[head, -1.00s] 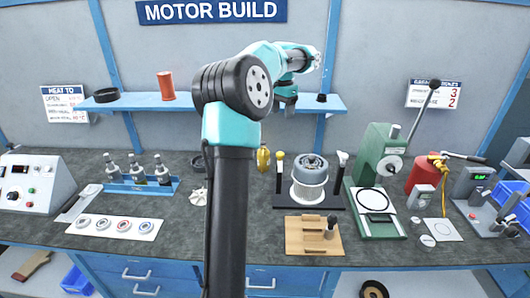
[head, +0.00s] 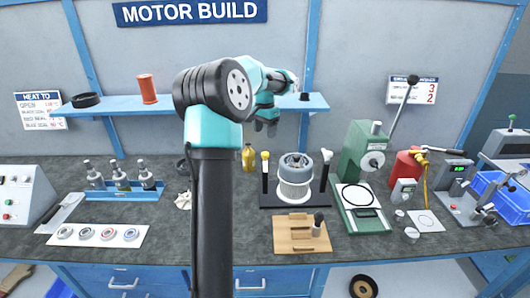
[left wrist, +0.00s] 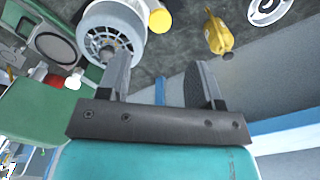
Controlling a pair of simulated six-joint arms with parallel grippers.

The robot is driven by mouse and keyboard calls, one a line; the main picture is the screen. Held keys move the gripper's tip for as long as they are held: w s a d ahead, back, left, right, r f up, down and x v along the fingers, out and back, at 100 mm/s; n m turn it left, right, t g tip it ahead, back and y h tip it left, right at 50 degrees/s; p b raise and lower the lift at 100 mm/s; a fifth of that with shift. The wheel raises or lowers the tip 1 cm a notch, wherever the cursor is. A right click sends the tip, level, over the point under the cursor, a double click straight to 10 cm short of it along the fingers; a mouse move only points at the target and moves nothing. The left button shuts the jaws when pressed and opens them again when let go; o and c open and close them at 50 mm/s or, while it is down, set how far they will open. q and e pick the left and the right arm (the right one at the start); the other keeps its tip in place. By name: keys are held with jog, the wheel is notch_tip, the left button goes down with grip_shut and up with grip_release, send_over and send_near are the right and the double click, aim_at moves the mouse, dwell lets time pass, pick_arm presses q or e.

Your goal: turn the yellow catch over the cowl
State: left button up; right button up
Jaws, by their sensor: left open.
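The cowl (head: 295,162) is a grey ribbed cap on a white cylindrical blower body, standing on a dark base. The yellow catch (head: 265,156) tops a dark upright post just left of it; a white-topped post (head: 326,156) stands at its right. My left gripper (head: 266,125) is above and behind the catch, apart from it, jaws open and empty. In the left wrist view the jaws (left wrist: 162,82) are spread, with the cowl (left wrist: 105,35) and yellow catch (left wrist: 159,18) beyond them. My right gripper is not in view.
A wooden block (head: 298,235) lies in front of the blower. A green press (head: 362,160) with a long lever stands to the right. A yellow bottle (head: 248,158) stands left of the catch. The blue shelf (head: 205,103) runs behind my arm.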

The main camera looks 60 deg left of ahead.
aim_at(265, 153)
pick_arm(q)
notch_tip(265, 153, down, 10)
jog(key=shift+r, duration=0.2)
jog(key=shift+c, duration=0.2)
grip_shut()
dwell(0.5)
